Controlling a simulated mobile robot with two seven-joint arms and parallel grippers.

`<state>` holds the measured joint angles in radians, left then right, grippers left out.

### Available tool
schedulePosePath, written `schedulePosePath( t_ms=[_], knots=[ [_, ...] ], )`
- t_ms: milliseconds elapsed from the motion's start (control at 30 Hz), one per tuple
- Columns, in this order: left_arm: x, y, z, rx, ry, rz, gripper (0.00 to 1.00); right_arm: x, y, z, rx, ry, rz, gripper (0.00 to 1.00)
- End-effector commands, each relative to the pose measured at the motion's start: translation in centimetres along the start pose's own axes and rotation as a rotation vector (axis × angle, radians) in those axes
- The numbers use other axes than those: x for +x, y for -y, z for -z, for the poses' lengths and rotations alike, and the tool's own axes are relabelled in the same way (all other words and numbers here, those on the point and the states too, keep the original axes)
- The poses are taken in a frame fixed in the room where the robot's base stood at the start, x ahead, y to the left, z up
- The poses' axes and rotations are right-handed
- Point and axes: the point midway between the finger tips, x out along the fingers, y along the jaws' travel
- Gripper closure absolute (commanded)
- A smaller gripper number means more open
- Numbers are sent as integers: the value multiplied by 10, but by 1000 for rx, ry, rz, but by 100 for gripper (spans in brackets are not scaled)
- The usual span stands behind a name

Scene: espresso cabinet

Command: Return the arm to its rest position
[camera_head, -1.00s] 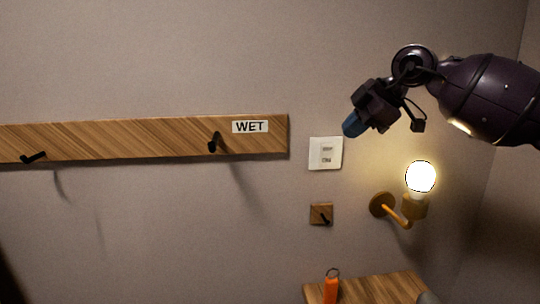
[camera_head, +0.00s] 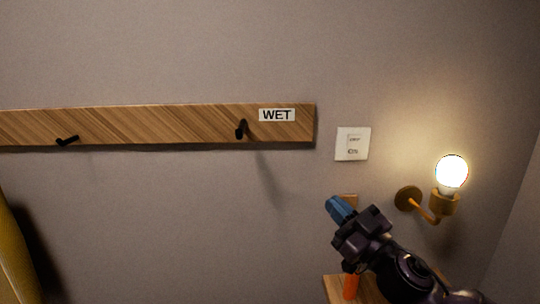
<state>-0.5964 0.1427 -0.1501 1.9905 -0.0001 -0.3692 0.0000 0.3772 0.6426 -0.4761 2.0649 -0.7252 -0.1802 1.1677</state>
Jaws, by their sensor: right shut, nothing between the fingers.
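My right gripper (camera_head: 340,208) is in the lower right of the head view, with its blue fingertips shut and nothing held. It points up and to the left, in front of the wall below the light switch (camera_head: 352,144). Its arm comes in from the bottom right. The gripper and arm cover most of a small wooden hook plate and part of a wooden shelf (camera_head: 334,290). My left gripper is not in view.
A wooden rail (camera_head: 160,125) with black hooks and a WET label (camera_head: 277,115) runs along the wall. A lit wall lamp (camera_head: 451,172) is right of the switch. An orange item (camera_head: 350,286) is partly hidden. Something yellow (camera_head: 14,255) stands at the left edge.

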Motion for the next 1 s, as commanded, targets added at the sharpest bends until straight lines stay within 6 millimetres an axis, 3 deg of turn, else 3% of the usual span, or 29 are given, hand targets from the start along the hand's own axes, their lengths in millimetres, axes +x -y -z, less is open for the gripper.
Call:
schedulePosePath(
  t_ms=[267,533,700,1000],
  knots=[
    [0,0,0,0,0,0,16,-97,-18,-66,94,348,-418,100],
    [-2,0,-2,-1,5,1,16,-226,3,-122,183,863,-628,100],
    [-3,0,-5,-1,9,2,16,-306,35,-137,255,1186,-636,100],
    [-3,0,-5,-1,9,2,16,-382,78,-133,348,1496,-558,100]
  ],
)
